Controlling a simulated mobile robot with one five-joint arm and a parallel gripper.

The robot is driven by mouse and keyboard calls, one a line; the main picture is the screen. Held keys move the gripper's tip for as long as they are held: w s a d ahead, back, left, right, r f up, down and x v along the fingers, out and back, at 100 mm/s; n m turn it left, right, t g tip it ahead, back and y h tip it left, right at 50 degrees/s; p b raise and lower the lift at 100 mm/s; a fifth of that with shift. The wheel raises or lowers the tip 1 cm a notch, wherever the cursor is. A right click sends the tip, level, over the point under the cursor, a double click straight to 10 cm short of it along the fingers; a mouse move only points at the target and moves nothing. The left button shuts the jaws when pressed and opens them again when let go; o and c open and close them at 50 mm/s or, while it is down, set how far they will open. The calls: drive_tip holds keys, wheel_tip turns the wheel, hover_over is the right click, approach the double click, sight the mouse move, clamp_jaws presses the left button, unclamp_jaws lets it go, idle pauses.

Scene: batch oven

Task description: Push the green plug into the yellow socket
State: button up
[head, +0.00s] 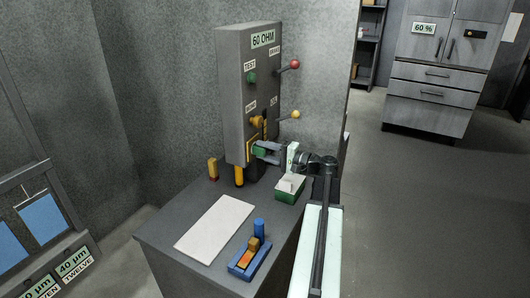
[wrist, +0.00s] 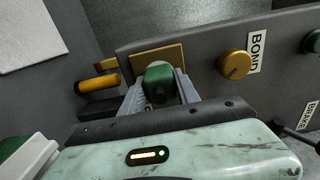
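The green plug (head: 259,152) is at the grey panel's lower front, close against the yellow socket (head: 250,143). In the wrist view the plug (wrist: 159,79) lies between my gripper's two fingers and covers the middle of the yellow socket plate (wrist: 173,53). My gripper (head: 266,152) reaches in from the right with a finger on each side of the plug, and it looks shut on it. How far the plug sits in the socket is hidden.
The grey panel (head: 236,90) carries red and yellow levers and a yellow knob (wrist: 236,65). The bench holds a white sheet (head: 214,228), a blue tray (head: 238,270) with blocks, and a green-and-white box (head: 290,188).

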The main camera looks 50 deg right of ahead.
drive_tip(key=o, duration=0.4)
drive_tip(key=shift+s, duration=0.15)
drive_tip(key=v, duration=0.7)
drive_tip(key=shift+s+d, duration=0.15)
drive_tip(key=shift+s, duration=0.15)
